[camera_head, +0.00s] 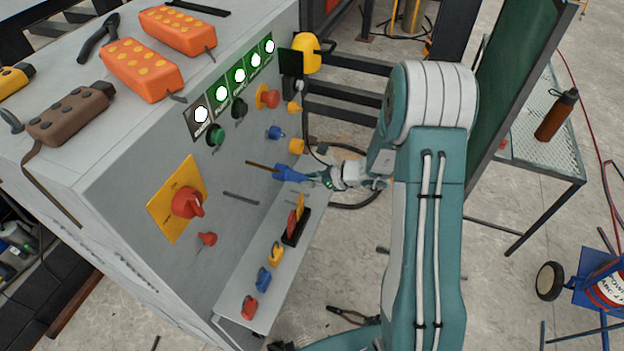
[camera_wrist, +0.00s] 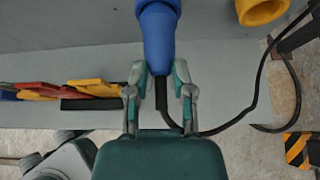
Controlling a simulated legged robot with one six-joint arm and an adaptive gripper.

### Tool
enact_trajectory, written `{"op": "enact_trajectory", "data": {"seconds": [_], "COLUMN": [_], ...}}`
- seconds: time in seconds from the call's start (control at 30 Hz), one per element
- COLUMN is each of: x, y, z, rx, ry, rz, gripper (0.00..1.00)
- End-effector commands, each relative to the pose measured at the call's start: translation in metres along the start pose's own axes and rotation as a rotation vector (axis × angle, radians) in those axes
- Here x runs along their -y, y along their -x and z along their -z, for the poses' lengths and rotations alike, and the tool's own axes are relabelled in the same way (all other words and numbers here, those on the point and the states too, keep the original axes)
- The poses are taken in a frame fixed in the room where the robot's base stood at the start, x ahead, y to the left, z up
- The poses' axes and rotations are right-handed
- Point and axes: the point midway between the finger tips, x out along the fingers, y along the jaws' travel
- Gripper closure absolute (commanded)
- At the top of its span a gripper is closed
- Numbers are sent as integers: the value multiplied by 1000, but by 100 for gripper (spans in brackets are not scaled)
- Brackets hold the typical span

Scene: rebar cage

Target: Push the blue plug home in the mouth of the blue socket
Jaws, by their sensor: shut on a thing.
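The blue plug (camera_wrist: 159,48) is held between the two fingers of my gripper (camera_wrist: 160,98), with a black cable trailing from its rear. In the head view my gripper (camera_head: 328,179) is beside the grey cabinet's front, and the plug (camera_head: 294,174) points left at the panel. A wider, darker blue part (camera_wrist: 157,8) shows at the plug's front end, cut off by the wrist view's top edge. It looks like the mouth of the blue socket (camera_head: 279,169), in line with the plug. I cannot tell how deep the plug sits.
A yellow socket (camera_wrist: 264,8) is close on the right of the plug. A thin brown bar (camera_head: 261,165) is beside the plug's front end. The ledge (camera_head: 232,324) below carries several coloured connectors, including a lower blue one (camera_head: 263,280). A smaller blue knob (camera_head: 274,132) is above.

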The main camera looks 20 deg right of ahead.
Motion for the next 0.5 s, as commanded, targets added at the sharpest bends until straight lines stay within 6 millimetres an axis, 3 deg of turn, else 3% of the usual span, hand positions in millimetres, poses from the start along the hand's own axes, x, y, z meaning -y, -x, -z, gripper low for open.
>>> {"op": "enact_trajectory", "data": {"seconds": [0.2,0.23,0.3,0.5], "x": [0,0,0,0], "y": [-4,-4,-4,-4], "z": [-2,-2,-2,-2], "rx": [1,1,1,1], "ry": [0,0,0,0], "rz": [0,1,1,0], "gripper": [100,60,29,29]}}
